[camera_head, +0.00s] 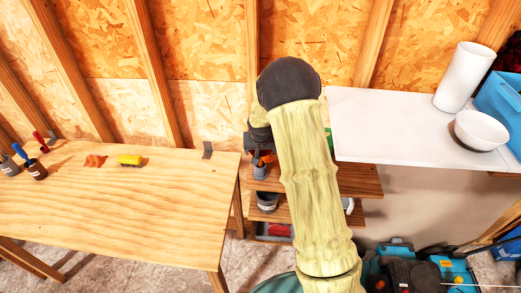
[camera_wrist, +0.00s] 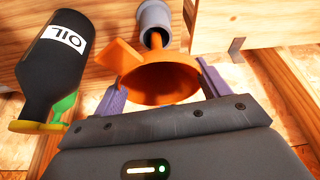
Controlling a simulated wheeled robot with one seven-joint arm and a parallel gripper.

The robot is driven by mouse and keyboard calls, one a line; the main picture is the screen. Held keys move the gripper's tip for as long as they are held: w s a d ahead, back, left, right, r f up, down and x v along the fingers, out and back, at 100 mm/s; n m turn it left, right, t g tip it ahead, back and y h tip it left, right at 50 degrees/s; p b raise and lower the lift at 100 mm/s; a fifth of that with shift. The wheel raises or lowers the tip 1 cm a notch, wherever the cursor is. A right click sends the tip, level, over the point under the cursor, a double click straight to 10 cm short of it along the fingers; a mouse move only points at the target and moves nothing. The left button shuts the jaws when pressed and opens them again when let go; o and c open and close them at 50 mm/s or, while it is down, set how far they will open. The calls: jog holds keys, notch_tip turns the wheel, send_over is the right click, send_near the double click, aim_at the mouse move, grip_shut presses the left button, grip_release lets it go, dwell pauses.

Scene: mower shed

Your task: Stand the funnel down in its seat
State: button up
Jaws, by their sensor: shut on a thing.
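The orange funnel (camera_wrist: 158,84) is between the two purple fingers of my gripper (camera_wrist: 160,76), which is shut on it. Its wide mouth faces the wrist camera side and its narrow spout points at a grey round holder (camera_wrist: 154,14), which looks like the seat. The spout overlaps the holder's opening; I cannot tell how deep it is inside. In the head view the grey holder (camera_head: 260,171) stands on the shelf unit, and my arm hides most of the gripper and funnel.
A black OIL bottle (camera_wrist: 62,65) stands close beside the funnel. The wooden shelf unit (camera_head: 350,181) sits between the workbench (camera_head: 120,205) and a white counter (camera_head: 390,128). The counter holds a paper roll (camera_head: 463,78) and a white bowl (camera_head: 482,130). The bench's middle is clear.

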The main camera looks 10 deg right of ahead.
jog(key=shift+f+b, duration=1.6)
jog(key=shift+f, duration=0.55)
jog(key=o, duration=1)
jog(key=shift+o, duration=0.2)
jog(key=shift+r, duration=0.1)
jog(key=b+v, duration=0.3)
jog(key=v, duration=1.4)
jog(key=shift+r, duration=0.1)
jog(key=s+f+n+g, duration=0.1)
jog(key=s+f, duration=0.2)
jog(key=s, duration=0.8)
jog(key=s+d+f+n, duration=0.1)
jog(key=s+f, duration=0.2)
jog(key=s, duration=0.9)
jog(key=shift+f+g+y, duration=0.25)
jog(key=shift+g+y, duration=0.15)
jog(key=shift+d, duration=0.1)
